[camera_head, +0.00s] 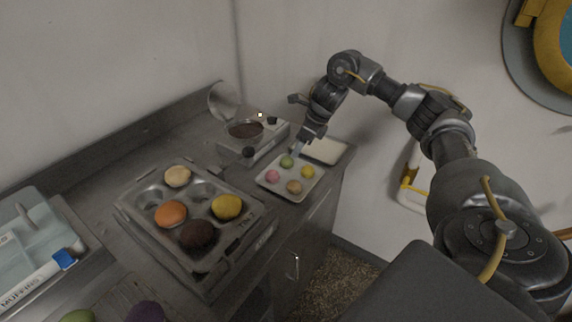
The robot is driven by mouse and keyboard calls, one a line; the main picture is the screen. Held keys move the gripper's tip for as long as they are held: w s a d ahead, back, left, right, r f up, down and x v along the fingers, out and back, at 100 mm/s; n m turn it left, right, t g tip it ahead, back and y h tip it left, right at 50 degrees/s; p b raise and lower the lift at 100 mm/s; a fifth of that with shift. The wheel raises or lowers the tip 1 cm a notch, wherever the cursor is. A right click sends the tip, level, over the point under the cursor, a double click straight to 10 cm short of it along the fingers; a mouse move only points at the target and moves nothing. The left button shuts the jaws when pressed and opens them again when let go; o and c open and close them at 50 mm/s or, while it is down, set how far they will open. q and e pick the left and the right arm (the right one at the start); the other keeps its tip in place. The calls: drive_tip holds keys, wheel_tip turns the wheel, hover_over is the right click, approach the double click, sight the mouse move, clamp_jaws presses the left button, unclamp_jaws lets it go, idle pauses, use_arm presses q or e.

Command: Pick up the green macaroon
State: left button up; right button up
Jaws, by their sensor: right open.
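The green macaroon (287,161) lies on a small white tray (268,186) near the right end of the steel counter. A pink macaroon (273,176), a yellow macaroon (308,172) and a tan macaroon (294,187) share the tray. My right gripper (298,150) comes down from above on the far side of the tray. Its fingertips are just above and beside the green macaroon, and it is open. Whether the fingers touch the macaroon is too small to tell. My left gripper is not in view.
A muffin tin (190,193) with several muffins stands left of the tray. Behind are a scale-like device (257,150) with a bowl of dark contents and a tilted metal container (224,101). A second pale tray (325,151) lies right. A pale blue box (30,235) stands far left.

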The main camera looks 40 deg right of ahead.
sight(289, 158)
drive_tip(key=shift+x, duration=1.1)
drive_tip(key=shift+w+a, duration=0.1)
drive_tip(key=shift+w+a+f, duration=0.1)
drive_tip(key=shift+w+f, duration=0.05)
drive_tip(key=p+x, duration=0.1)
drive_tip(key=x, duration=0.3)
drive_tip(key=shift+w+f+p, duration=0.25)
drive_tip(key=shift+w+p, duration=0.1)
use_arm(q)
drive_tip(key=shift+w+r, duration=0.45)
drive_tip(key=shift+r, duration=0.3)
use_arm(e)
drive_tip(key=c, duration=0.5)
